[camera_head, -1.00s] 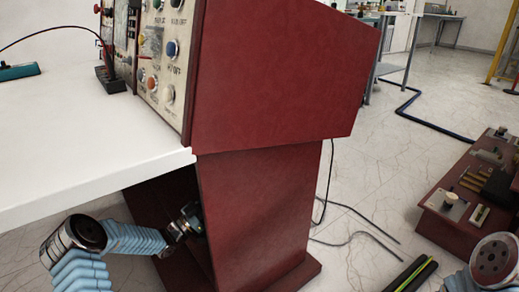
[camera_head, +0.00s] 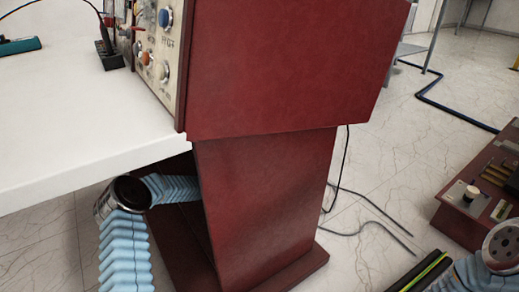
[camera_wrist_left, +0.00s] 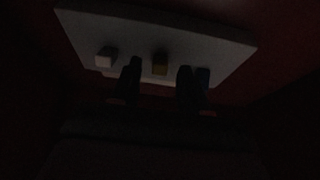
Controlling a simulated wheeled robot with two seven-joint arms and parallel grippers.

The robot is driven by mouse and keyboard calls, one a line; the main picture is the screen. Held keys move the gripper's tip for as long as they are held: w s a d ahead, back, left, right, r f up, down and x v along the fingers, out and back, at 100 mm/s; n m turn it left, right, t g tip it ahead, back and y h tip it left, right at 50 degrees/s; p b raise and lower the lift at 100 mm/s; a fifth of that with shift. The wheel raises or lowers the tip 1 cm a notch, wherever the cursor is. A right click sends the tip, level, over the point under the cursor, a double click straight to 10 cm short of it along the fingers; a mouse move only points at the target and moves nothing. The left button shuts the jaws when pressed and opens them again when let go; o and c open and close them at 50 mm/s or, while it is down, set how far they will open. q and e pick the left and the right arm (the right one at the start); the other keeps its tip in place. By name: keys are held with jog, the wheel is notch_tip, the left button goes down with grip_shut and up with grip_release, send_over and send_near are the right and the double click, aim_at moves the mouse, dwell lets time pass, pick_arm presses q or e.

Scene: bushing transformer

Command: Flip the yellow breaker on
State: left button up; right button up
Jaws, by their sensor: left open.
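In the left wrist view, a pale panel (camera_wrist_left: 190,32) shows in deep shadow. The yellow breaker (camera_wrist_left: 160,64) is a small dim yellowish block near its lower edge. A white breaker (camera_wrist_left: 105,57) is to its left and a bluish one (camera_wrist_left: 204,75) to its right, partly behind a finger. My left gripper (camera_wrist_left: 158,82) is open, with its dark fingers on either side of the yellow breaker in the picture; contact cannot be told. In the head view the left gripper is hidden behind the red pedestal (camera_head: 265,205). My right gripper is out of view.
The white table (camera_head: 70,125) overhangs my left arm. The red console (camera_head: 290,65) stands above the pedestal, its side wall right of my arm. A red box with controls (camera_head: 480,190) and cables are on the floor at right.

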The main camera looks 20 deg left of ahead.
pick_arm(q)
jog(key=shift+w+d+r, duration=0.2)
jog(key=shift+w+d, duration=0.05)
jog(key=shift+w, duration=0.1)
jog(key=shift+c, duration=0.3)
grip_shut()
jog(key=r+g+y+p, duration=0.1)
jog(key=p, duration=0.1)
jog(key=g+y+p, duration=0.1)
jog(key=g+p, duration=0.1)
jog(key=p, duration=0.1)
jog(key=shift+s+a+r+y, duration=0.1)
jog(key=shift+s+r+y, duration=0.05)
jog(key=shift+r+y, duration=0.25)
jog(key=shift+o, duration=0.3)
grip_release()
